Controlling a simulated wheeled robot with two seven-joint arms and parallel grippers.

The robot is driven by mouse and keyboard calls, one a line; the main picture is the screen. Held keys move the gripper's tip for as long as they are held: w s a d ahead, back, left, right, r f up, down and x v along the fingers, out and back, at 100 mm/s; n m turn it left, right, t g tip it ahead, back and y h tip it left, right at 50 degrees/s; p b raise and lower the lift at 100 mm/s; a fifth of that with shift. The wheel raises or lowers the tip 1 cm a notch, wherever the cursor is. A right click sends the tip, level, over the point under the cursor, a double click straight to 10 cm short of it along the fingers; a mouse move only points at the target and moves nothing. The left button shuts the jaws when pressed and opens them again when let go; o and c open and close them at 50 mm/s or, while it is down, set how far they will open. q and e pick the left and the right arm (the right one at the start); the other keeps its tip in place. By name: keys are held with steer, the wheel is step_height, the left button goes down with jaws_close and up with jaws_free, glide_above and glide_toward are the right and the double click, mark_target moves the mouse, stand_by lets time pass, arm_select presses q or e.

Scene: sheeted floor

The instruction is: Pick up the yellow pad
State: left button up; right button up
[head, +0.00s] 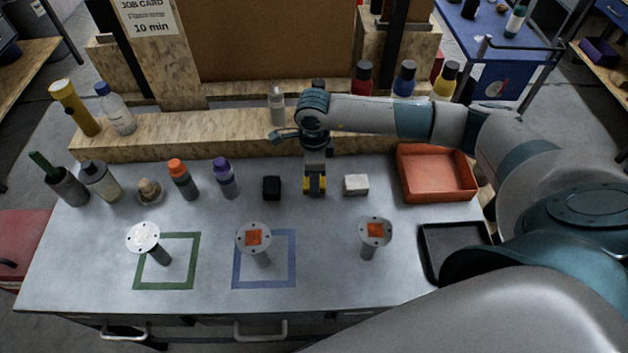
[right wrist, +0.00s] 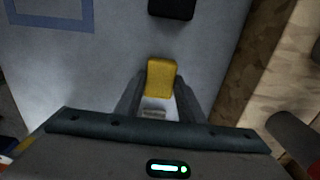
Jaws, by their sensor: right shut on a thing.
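The yellow pad (right wrist: 161,79) is a small yellow block between the two fingers of my right gripper (right wrist: 158,100) in the right wrist view. The fingers are shut on its sides. In the head view my right gripper (head: 315,184) points down at the table behind the round-topped posts, and yellow shows at its fingertips. I cannot tell whether the pad touches the table. A black block (head: 271,187) lies to the left of the gripper and a white block (head: 356,184) to the right. My left gripper is not in view.
Round-topped posts (head: 254,237) stand at the front, near green and blue outlined squares. An orange tray (head: 437,173) and a black tray (head: 455,245) are on the right. Several bottles (head: 183,180) stand at the left. A wooden ledge (head: 200,135) runs behind.

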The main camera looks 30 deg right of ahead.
steer(key=shift+r, duration=0.3)
step_height(320, 180, up, 2)
steer(key=shift+w+r+b, duration=0.1)
steer(key=shift+r+b, duration=0.1)
steer(key=shift+b, duration=0.95)
steer(key=s+d+r+b, duration=0.4)
steer(key=s+d+r, duration=0.3)
steer(key=s+d, duration=0.1)
steer(key=shift+d+b, duration=0.35)
steer(key=shift+b, duration=0.05)
steer(key=shift+r, duration=0.1)
steer(key=o, duration=0.5)
steer(key=c, duration=0.4)
